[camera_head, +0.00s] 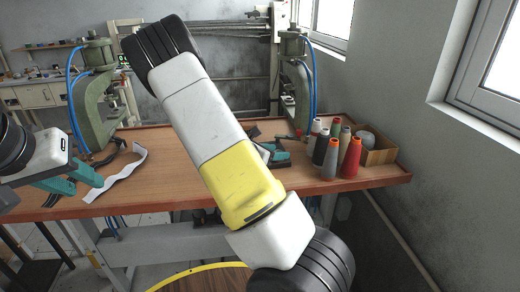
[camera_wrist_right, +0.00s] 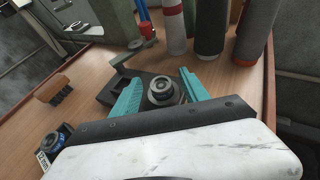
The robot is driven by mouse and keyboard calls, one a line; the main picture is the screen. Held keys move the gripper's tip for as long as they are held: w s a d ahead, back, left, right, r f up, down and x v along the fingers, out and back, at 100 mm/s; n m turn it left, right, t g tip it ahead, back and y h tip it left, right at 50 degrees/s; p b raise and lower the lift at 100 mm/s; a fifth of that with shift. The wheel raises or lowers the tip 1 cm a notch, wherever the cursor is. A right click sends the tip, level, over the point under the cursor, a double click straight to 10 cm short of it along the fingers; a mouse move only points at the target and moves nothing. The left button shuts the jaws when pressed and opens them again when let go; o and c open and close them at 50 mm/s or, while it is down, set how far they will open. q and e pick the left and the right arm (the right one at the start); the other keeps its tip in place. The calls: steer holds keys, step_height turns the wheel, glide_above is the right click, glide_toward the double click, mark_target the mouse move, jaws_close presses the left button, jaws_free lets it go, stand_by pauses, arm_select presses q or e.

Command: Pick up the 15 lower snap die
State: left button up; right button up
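In the right wrist view a round, dark metal die (camera_wrist_right: 162,90) with a raised ring in its middle sits at a black holder (camera_wrist_right: 110,92). No number can be read on it. My right gripper (camera_wrist_right: 162,77) has its teal fingers apart, one on each side of the die; whether they touch it I cannot tell. In the head view my right gripper (camera_head: 272,156) is low over the table, partly hidden behind my own arm, and the die cannot be made out. My left gripper (camera_head: 84,188) is open and empty near the table's left front.
Thread cones (camera_head: 351,158) and a cardboard box (camera_head: 378,150) stand at the table's right. Green presses (camera_head: 92,105) stand at the back. A white strip (camera_head: 122,172) lies on the left.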

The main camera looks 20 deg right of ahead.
jaws_close()
steer(key=shift+r, duration=0.1)
